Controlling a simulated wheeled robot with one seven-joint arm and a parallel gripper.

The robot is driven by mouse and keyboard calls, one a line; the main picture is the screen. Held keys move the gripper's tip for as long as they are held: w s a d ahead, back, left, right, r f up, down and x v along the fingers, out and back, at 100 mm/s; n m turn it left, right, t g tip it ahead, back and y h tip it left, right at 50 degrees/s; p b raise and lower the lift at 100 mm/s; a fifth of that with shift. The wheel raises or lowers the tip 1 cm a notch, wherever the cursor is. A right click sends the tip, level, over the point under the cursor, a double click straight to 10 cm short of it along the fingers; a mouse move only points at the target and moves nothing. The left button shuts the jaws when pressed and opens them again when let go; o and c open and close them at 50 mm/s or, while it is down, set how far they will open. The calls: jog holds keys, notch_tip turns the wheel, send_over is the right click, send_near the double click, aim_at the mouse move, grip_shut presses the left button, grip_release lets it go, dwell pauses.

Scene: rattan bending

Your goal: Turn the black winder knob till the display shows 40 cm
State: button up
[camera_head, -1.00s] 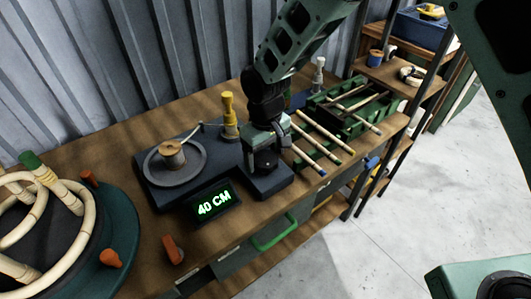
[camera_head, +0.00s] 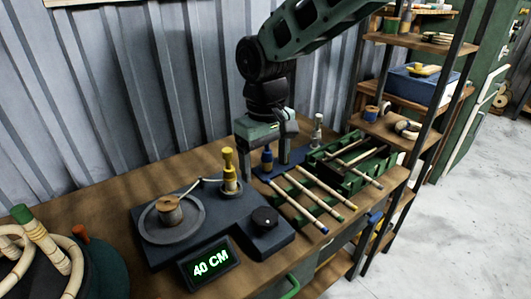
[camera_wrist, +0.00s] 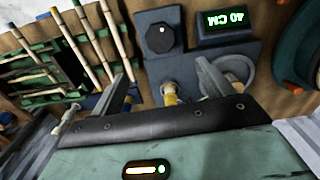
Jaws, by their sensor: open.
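The black winder knob (camera_head: 264,218) sits uncovered on the right part of the dark winder base (camera_head: 190,240). It also shows in the wrist view (camera_wrist: 160,37), with a small white mark on its top. The display (camera_head: 210,263) reads 40 CM in green; the wrist view shows the same reading upside down (camera_wrist: 225,20). My gripper (camera_head: 264,168) is open and empty, raised behind the knob and apart from it. A spool (camera_head: 170,210) stands on the round grey plate at the left of the base, and a yellow-topped post (camera_head: 229,170) stands behind.
Several rattan sticks lie across a green rack (camera_head: 365,165) at the right. A round former with bent rattan (camera_head: 35,255) fills the left front. Shelves (camera_head: 420,90) stand at the right.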

notch_tip(320, 180, up, 2)
jog(key=shift+r, duration=0.15)
dwell(0.3)
jog(key=s+d+f, duration=0.1)
jog(key=s+d, duration=0.5)
jog(key=s, duration=0.6)
jog(key=s+d+f, duration=0.1)
jog(key=s+d, duration=0.5)
jog(key=s, duration=0.6)
jog(key=shift+s+f+y, duration=0.2)
jog(key=shift+f+y, duration=0.1)
jog(key=shift+f, duration=0.05)
